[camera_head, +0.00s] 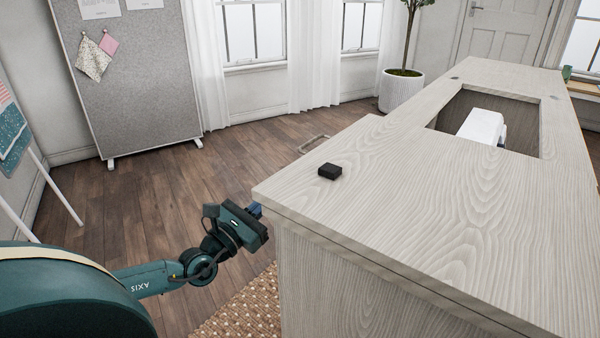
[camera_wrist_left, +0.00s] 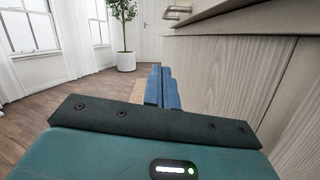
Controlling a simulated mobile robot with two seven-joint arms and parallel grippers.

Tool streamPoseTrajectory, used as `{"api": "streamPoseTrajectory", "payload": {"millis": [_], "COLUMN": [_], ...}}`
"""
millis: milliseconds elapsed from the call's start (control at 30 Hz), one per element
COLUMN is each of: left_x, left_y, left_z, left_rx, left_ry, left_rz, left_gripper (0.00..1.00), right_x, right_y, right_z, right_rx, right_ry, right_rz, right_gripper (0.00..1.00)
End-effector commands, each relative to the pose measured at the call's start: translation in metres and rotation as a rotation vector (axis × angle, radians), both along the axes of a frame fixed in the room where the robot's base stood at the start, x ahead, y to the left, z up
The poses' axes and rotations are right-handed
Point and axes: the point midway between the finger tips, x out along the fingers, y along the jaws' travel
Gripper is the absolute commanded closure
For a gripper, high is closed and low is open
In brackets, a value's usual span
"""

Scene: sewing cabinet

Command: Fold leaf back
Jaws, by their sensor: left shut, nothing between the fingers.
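The sewing cabinet's pale wood-grain top (camera_head: 440,205) lies flat, and its near left part juts out further than the far part. I cannot tell from the seams which part is the leaf. My left gripper (camera_head: 256,210) is just left of the cabinet's near left corner, at about the height of the top's edge. Its blue fingers (camera_wrist_left: 162,88) are shut and empty. In the left wrist view, they point along the cabinet's side panel (camera_wrist_left: 232,75), with the top's overhanging edge (camera_wrist_left: 215,22) above right. My right gripper is not in view.
A small black block (camera_head: 330,171) lies on the top near its left edge. A white machine (camera_head: 483,127) sits in the rectangular opening. A metal loop (camera_head: 313,144) shows beyond the left edge. A potted tree (camera_head: 401,90) stands behind.

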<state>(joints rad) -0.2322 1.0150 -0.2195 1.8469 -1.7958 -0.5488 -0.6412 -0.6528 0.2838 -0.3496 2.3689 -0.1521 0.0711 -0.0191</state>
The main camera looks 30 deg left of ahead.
Motion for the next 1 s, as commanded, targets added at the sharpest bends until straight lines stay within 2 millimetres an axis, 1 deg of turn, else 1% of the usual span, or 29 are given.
{"api": "streamPoseTrajectory", "payload": {"millis": [167,600,633,733,833,1000], "left_x": [0.021,0.095,0.093,0.092,0.091,0.091], "left_y": [-0.003,-0.012,-0.013,-0.016,-0.018,-0.019], "left_z": [0.007,0.026,0.037,0.051,0.059,0.063], "left_rx": [-0.005,-0.009,-0.010,-0.008,-0.009,-0.006], "left_ry": [-0.005,-0.002,-0.001,0.001,0.003,0.003], "left_rz": [0.001,0.000,0.000,-0.001,-0.001,0.000], "left_gripper": [1.00,1.00,1.00,1.00,1.00,1.00], "right_x": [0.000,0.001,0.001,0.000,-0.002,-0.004], "right_y": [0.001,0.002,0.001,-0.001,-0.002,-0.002], "right_z": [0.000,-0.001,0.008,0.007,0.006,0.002], "right_rx": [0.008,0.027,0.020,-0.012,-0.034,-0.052], "right_ry": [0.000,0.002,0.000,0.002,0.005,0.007], "right_rz": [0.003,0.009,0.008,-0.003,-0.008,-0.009], "right_gripper": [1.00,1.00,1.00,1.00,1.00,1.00]}}
